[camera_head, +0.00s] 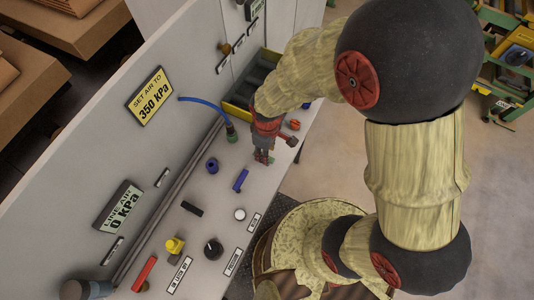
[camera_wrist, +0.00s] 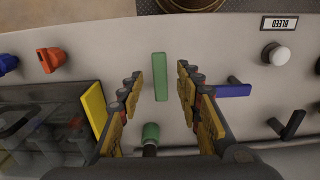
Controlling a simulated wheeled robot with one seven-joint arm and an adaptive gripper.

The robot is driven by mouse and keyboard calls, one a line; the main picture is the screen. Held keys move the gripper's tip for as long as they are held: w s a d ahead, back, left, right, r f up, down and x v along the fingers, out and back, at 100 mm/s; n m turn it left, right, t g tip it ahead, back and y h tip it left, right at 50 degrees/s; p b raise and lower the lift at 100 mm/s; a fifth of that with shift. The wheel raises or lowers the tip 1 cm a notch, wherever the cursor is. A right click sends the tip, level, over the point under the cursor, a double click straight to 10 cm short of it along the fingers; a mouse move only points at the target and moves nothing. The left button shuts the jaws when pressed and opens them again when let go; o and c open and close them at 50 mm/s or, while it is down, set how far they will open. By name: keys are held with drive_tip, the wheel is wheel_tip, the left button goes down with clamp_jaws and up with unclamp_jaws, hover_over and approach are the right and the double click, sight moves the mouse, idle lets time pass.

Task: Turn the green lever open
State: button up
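The green lever (camera_wrist: 160,77) is a flat green bar on the pale panel. It stands upright in the wrist picture, between the two fingers of my gripper (camera_wrist: 159,80). The fingers are open, with a visible gap on each side of the lever. I cannot tell how far above the panel the fingertips are. In the head view my gripper (camera_head: 264,150) points down at the panel and hides most of the lever; only a bit of green (camera_head: 270,159) shows by the fingertips.
A blue lever (camera_wrist: 233,90) lies close right of the fingers. A green round fitting (camera_wrist: 151,134) sits nearer the palm, with a blue hose (camera_head: 205,101) at it. A yellow-edged bin (camera_head: 238,110), an orange knob (camera_wrist: 50,60) and a white button (camera_wrist: 275,53) are also around.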

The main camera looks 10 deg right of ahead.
wheel_tip(320, 180, up, 9)
drive_tip(key=shift+r, duration=0.2)
idle(0.6)
drive_tip(key=s+d+r+m+t+b, duration=0.5)
drive_tip(key=s+d+r+m+b, duration=0.2)
drive_tip(key=d+r+m+b, duration=0.3)
drive_tip(key=shift+s+d+t+b, duration=0.2)
drive_tip(key=shift+d+t+b, duration=0.1)
drive_tip(key=shift+d+b, duration=0.45)
drive_tip(key=shift+a, duration=0.2)
drive_tip(key=shift+c, duration=0.6)
